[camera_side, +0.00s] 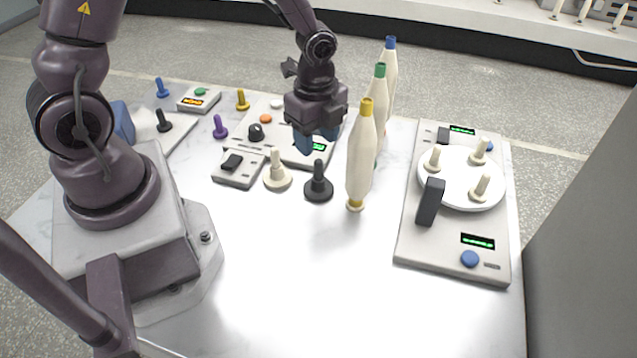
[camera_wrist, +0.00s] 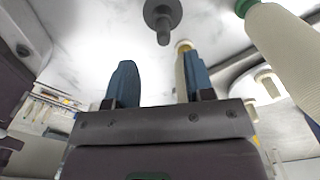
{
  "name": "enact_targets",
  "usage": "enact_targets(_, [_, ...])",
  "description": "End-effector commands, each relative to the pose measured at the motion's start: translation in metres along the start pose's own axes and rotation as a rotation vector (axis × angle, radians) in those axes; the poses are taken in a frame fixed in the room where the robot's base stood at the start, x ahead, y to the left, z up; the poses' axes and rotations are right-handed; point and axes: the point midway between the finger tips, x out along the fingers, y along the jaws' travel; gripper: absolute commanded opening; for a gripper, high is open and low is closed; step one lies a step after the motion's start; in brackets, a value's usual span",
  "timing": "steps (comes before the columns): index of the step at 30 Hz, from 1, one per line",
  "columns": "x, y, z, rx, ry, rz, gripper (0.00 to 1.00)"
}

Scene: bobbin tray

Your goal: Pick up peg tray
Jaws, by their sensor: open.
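The peg tray (camera_side: 462,197) is a round white plate with three upright cream pegs. It sits on a flat grey device (camera_side: 440,258) at the right of the table. Part of what looks like the same tray shows at the right of the wrist view, partly behind a bobbin. My gripper (camera_side: 316,141) hangs above the table behind the black peg stand, well to the left of the tray. In the wrist view its two blue fingers (camera_wrist: 160,84) are apart, with nothing held between them.
Tall cream bobbins with yellow (camera_side: 361,150), green (camera_side: 381,84) and blue (camera_side: 391,62) tops stand between my gripper and the tray. A black peg stand (camera_side: 318,188) and a cream one (camera_side: 277,175) stand near my gripper. The front middle table is clear.

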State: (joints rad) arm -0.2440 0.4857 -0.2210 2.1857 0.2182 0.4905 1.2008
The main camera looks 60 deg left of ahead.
Motion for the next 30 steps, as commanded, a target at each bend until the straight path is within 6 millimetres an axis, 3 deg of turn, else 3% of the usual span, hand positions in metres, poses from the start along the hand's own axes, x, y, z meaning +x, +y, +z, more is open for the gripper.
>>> enact_targets(3, [0.019,0.001,0.0,0.0,-0.001,0.004,0.48])
enact_targets(10, [0.035,-0.001,0.0,-0.002,-0.001,0.001,0.48])
enact_targets(18, [0.073,-0.004,-0.001,-0.001,-0.001,0.003,0.48])
enact_targets(28, [0.081,-0.004,0.0,-0.003,0.0,-0.001,0.48])
enact_targets(30, [0.081,-0.004,0.0,-0.003,0.0,-0.001,0.34])
